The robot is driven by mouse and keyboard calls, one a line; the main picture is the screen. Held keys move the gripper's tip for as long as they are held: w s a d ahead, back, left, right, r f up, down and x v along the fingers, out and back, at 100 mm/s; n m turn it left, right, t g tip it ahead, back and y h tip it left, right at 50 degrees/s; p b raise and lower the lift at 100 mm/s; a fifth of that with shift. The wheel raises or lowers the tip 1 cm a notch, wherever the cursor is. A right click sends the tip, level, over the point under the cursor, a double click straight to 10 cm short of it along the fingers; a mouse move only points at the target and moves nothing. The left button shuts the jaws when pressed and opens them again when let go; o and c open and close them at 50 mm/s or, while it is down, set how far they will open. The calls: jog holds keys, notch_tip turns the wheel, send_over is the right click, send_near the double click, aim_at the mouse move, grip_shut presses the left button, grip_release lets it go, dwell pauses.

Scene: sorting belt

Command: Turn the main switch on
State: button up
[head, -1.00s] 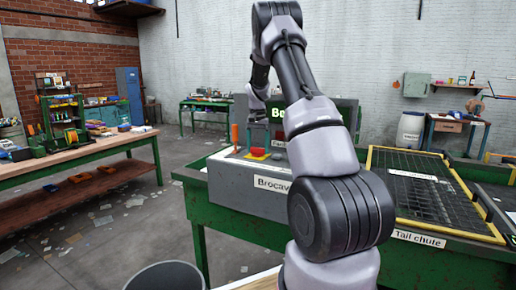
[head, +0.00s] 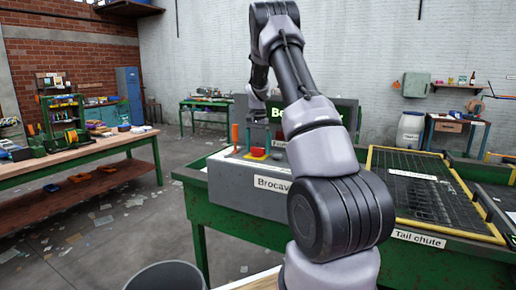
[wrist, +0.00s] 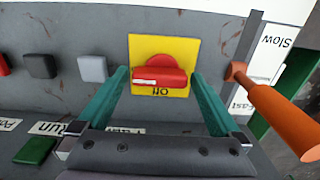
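The main switch is a red rotary handle (wrist: 160,78) on a yellow plate (wrist: 163,47) in the wrist view. In the head view the red switch (head: 257,153) is on top of the grey control box (head: 235,180). My gripper (wrist: 160,75) is open, with one teal finger on each side of the handle and a visible gap at both sides. In the head view my gripper (head: 258,143) is low over the switch.
An orange lever (wrist: 270,105) stands close right of the right finger, by "Slow" and "Fast" labels. Black (wrist: 40,66) and grey (wrist: 93,69) buttons are to the left. A green button (wrist: 36,151) is lower left. A wire-mesh tail chute (head: 420,200) is right of the box.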

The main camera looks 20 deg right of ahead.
aim_at(258, 148)
jog(key=shift+r, duration=0.1)
notch_tip(258, 148, up, 11)
jog(key=shift+f, duration=0.2)
dwell(0.6)
jog(key=s+a+r+n+t+y, duration=0.1)
jog(key=s+a+r+n+t, duration=0.1)
jog(key=s+a+r, duration=0.6)
jog(key=s+a+r+n+t, duration=0.15)
jog(key=s+a+r, duration=0.35)
jog(key=s, duration=0.6)
jog(key=s+a+n+t, duration=0.1)
jog(key=s+a+t, duration=0.1)
jog(key=s, duration=0.7)
jog(key=s+a+f+n+t+y, duration=0.1)
jog(key=s+a+n, duration=0.1)
jog(key=s, duration=0.7)
jog(key=shift+a+f+t, duration=0.2)
jog(key=shift+a+t, duration=0.15)
jog(key=shift+a, duration=0.55)
